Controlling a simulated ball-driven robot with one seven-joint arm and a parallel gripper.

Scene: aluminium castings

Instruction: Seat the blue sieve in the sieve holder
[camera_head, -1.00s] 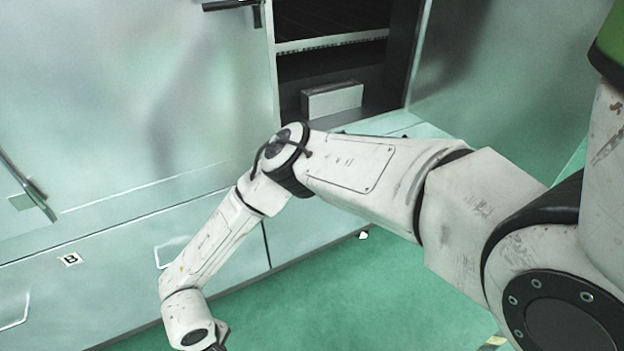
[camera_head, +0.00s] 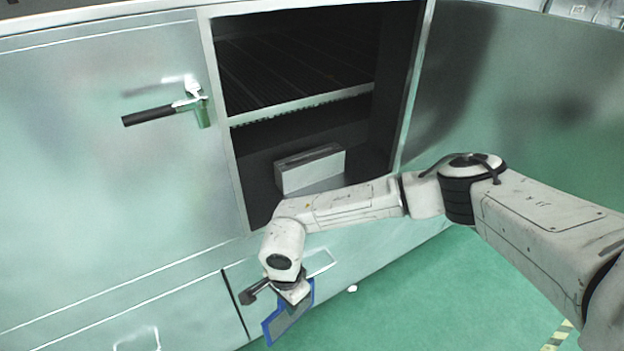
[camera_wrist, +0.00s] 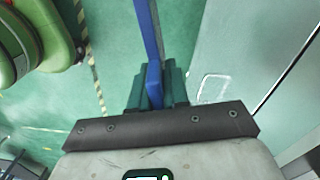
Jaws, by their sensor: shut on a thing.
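The blue sieve (camera_head: 289,319) has a blue frame around a grey mesh and hangs tilted at the end of my arm, in front of the cabinet's lower drawers. My gripper (camera_head: 303,293) is shut on its edge. In the wrist view my gripper (camera_wrist: 153,94) has its green fingers on both sides of the blue sieve (camera_wrist: 150,40), seen edge-on. The sieve holder (camera_head: 310,170) appears to be the pale box with a dark slot in its top, on the floor of the open cabinet compartment, above and behind my gripper.
The cabinet opening has a metal frame (camera_head: 224,130) and a slatted shelf (camera_head: 300,104) above the box. A black-handled latch (camera_head: 165,112) sticks out on the left. Green floor (camera_head: 420,300) is clear at lower right. A small white piece (camera_head: 352,289) lies near the cabinet base.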

